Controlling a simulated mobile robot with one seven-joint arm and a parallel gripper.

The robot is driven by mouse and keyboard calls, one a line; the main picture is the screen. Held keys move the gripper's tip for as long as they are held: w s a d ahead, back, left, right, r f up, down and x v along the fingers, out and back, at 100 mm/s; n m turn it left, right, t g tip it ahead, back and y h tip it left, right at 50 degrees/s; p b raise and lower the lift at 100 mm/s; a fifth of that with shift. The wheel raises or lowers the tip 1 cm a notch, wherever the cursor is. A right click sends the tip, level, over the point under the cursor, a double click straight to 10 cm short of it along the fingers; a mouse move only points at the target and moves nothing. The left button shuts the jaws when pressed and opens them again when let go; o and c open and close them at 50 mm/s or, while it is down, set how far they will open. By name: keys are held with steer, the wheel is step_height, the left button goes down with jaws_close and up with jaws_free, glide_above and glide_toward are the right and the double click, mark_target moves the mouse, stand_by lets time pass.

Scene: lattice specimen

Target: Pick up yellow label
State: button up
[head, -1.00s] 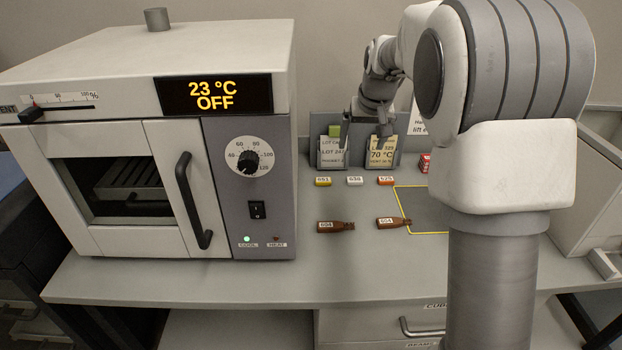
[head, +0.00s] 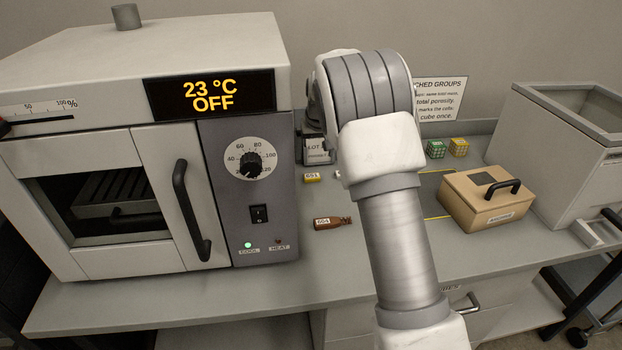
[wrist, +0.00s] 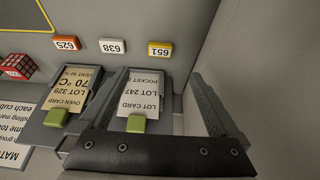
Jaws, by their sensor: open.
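The yellow label (wrist: 160,49), marked 651, lies on the grey bench in the wrist view, at the end of a row of labels. It also shows in the head view (head: 312,178), just right of the oven. My gripper (wrist: 160,76) is open and empty. Its fingers stand either side of the lot card in the wrist picture, with the yellow label beyond the fingertips and apart from them. In the head view my arm hides the gripper. A white label (wrist: 112,46), marked 638, and an orange-red label (wrist: 66,43), marked 625, lie beside the yellow one.
Card holders with a lot card (wrist: 140,94) and an oven card (wrist: 75,88) stand close by the gripper. The oven (head: 246,190) borders the left. A brown-tagged piece (head: 332,222) lies on the bench. A lidded box (head: 485,200) and cubes (head: 459,147) are at the right.

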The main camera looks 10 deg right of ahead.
mark_target(312, 176)
steer(key=x, duration=1.2)
steer(key=shift+w, duration=0.1)
steer(key=c, duration=1.4)
steer(key=shift+c, duration=0.2)
